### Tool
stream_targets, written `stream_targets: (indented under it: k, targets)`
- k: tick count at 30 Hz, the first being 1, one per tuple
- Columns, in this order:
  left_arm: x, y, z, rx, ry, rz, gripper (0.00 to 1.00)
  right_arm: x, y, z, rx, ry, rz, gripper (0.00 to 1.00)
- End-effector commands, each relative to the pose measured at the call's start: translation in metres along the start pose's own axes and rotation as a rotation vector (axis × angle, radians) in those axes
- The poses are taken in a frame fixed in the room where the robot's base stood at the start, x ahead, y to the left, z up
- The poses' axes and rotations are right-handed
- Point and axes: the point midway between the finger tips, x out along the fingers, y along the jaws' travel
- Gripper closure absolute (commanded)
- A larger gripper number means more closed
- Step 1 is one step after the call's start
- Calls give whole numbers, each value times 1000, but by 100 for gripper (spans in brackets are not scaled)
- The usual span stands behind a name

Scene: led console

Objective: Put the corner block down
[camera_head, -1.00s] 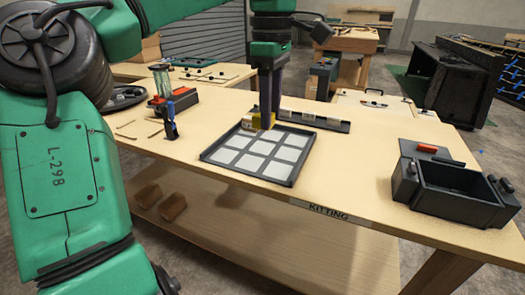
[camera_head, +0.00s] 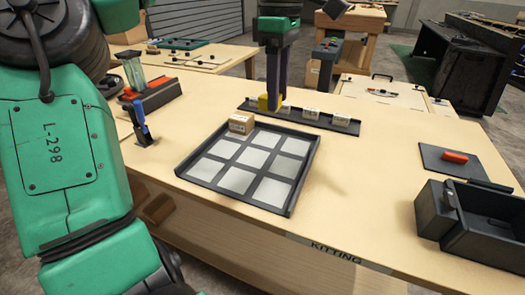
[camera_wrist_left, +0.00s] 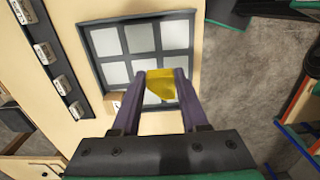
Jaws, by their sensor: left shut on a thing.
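A yellow block, which I take as the corner block (camera_head: 265,103), is held between the fingertips of my left gripper (camera_head: 275,93). In the left wrist view the yellow block (camera_wrist_left: 161,84) shows between the two fingers, with the dark gridded tray beyond it. The gripper is shut on it and looks raised above the table behind the tray (camera_head: 291,204); the exact height is hard to tell. A small cardboard box (camera_head: 241,123) sits at the tray's back left corner. My right gripper is not in view.
A dark rail (camera_head: 330,121) with several small boxes lies behind the tray. A dark bin (camera_head: 440,213) and a red item (camera_head: 455,157) on a dark mat are at the right. A blue-handled tool (camera_head: 142,122) stands at the left. The table between tray and bin is clear.

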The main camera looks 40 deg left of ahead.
Motion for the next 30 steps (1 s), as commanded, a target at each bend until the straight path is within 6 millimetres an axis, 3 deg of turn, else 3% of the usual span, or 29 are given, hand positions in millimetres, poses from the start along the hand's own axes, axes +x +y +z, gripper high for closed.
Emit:
stream_targets:
  k: [3, 9, 12, 21, 30]
  targets:
    - [43, -1, 0, 3, -1, -3, 100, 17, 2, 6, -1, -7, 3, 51]
    - [109, -1, 0, 2, -3, -3, 100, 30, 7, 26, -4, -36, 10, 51]
    - [133, -1, 0, 2, -2, -1, 100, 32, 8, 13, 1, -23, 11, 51]
    - [184, 0, 0, 0, -1, -1, 100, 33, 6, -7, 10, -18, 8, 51]
    - [188, 0, 0, -1, -1, 2, 100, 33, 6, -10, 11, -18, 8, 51]
